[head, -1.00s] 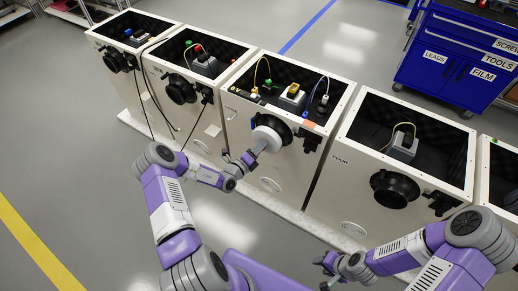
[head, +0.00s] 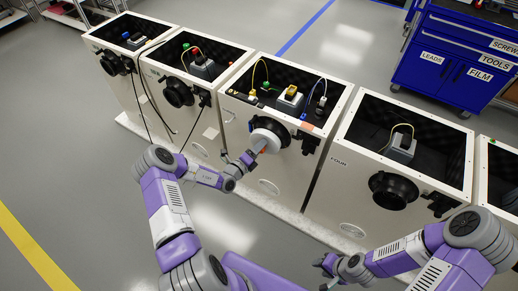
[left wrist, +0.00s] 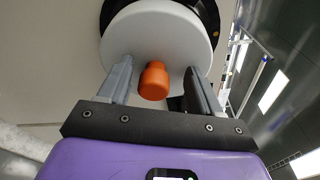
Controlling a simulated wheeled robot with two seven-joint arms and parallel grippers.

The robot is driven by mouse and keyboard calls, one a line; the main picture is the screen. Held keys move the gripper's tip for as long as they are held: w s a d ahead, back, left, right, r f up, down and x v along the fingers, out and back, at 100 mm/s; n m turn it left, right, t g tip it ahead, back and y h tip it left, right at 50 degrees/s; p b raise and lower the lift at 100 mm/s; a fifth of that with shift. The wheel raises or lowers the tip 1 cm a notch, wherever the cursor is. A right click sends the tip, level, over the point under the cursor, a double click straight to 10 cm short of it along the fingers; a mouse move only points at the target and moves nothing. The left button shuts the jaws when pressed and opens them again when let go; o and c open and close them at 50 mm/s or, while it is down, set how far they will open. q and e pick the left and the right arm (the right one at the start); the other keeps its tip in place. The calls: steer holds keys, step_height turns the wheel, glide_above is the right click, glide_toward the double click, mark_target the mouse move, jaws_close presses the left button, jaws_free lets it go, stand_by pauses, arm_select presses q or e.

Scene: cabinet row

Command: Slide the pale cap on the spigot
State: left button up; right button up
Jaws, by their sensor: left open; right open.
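The pale cap (head: 268,140) is a white disc with an orange knob (left wrist: 154,80) at its middle. It sits at the front of the black round spigot (head: 286,130) on the third cabinet; the spigot's dark rim also shows behind the cap (left wrist: 165,35) in the left wrist view. I cannot tell how far the cap is over the spigot. My left gripper (head: 252,157) is open in front of the cap, its fingers on either side of the orange knob with gaps between. My right gripper (head: 326,272) is open and empty, low in front of the right cabinets.
Neighbouring open-topped cabinets (head: 388,160) carry similar black spigots (head: 393,190). Cables hang down the left cabinets' fronts. Connectors and a yellow switch (head: 291,94) are inside the third cabinet. A blue tool chest (head: 450,60) stands behind. The floor in front is clear.

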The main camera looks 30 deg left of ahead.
arm_select(q)
steer(key=p+v, duration=0.2)
steer(key=v, duration=0.4)
steer(key=s+d+f+m+g+h, duration=0.1)
steer(key=s+d+m+g+h, duration=0.45)
steer(key=d+m, duration=0.35)
steer(key=s+d+f+m+g+h, duration=0.1)
steer(key=s+d+m+g+h, duration=0.45)
steer(key=d, duration=0.65)
steer(key=s+f+m+g+y, duration=0.2)
steer(key=s+m+y, duration=0.3)
steer(key=m, duration=1)
steer(key=s+f+m+g+y, duration=0.1)
steer(key=s+m+g+y, duration=0.2)
steer(key=m, duration=1.2)
steer(key=s+y, duration=0.2)
steer(key=s, duration=0.3)
steer(key=shift+f, duration=0.4)
